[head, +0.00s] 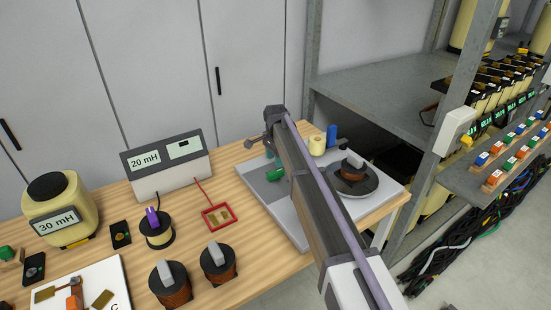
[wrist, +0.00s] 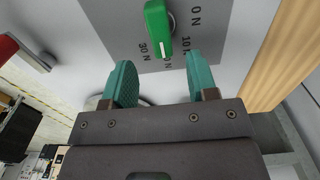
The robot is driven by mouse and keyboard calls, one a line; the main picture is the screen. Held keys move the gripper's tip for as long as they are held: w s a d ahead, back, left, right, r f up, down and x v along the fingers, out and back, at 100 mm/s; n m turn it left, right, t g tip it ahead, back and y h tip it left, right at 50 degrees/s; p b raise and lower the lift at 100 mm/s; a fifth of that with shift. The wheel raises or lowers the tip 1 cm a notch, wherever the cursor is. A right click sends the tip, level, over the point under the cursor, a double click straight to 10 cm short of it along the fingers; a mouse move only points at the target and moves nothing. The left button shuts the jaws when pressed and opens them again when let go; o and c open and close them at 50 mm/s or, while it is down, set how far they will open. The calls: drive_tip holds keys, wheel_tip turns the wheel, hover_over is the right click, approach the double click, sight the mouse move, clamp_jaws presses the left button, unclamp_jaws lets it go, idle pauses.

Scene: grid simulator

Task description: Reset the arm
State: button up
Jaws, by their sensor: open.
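My gripper (wrist: 161,72) is open and empty in the wrist view, its two teal fingers apart. A green knob (wrist: 157,28) stands on a grey panel (wrist: 110,25) marked with N values, beyond and between the fingertips, with no visible contact. In the head view my arm (head: 310,195) reaches from the lower right over the white-and-grey machine (head: 295,225). The green knob also shows there (head: 275,175), left of the arm.
The machine's round black plate (head: 352,185) holds a coil right of my arm. A yellow spool (head: 317,145) and a blue piece (head: 332,134) stand behind. A 20 mH meter (head: 168,167), 30 mH pot (head: 58,210) and coils (head: 171,285) occupy the wooden table. Metal shelving (head: 385,85) stands right.

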wheel_tip(320, 180, up, 4)
drive_tip(key=shift+f+p, duration=0.2)
drive_tip(key=shift+p, duration=0.7)
drive_tip(key=s+d+n, duration=0.3)
drive_tip(key=s+d, duration=0.5)
drive_tip(key=s, duration=0.4)
drive_tip(key=s+d+n, duration=0.4)
drive_tip(key=s+d, duration=0.4)
drive_tip(key=s, duration=0.4)
drive_tip(key=s+d+n, duration=0.3)
drive_tip(key=s+d, duration=0.5)
drive_tip(key=s, duration=0.5)
drive_tip(key=shift+n, duration=0.3)
